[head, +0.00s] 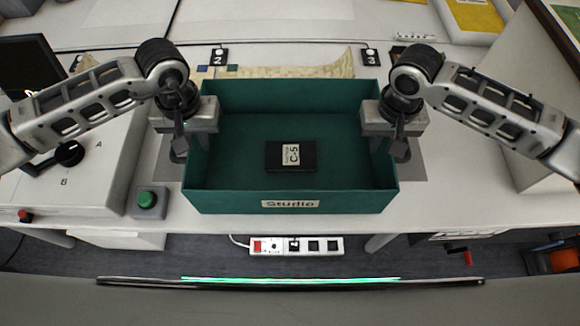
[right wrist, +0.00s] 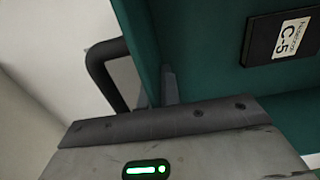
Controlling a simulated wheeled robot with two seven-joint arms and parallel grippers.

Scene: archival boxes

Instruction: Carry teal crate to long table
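The teal crate (head: 290,201), labelled "Studio", is upright in front of me, over a grey mat (head: 416,168) on a pale table. A black box (head: 291,157) marked C-5 lies inside; the right wrist view shows it too (right wrist: 284,38). My left gripper (head: 180,146) is at the crate's left wall. My right gripper (head: 390,146) is at the right wall. In the right wrist view, a finger is beside the teal wall (right wrist: 140,40), with a dark looped handle (right wrist: 98,75) outside. The fingertips are largely hidden, so I cannot tell whether either gripper is closed.
A green button (head: 147,199) and a pale control panel (head: 75,165) with a knob stand on the left. Markers 2 (head: 219,56) and 3 (head: 370,55) are behind the crate. A power strip (head: 296,245) lies below the front edge. A pale panel rises at right.

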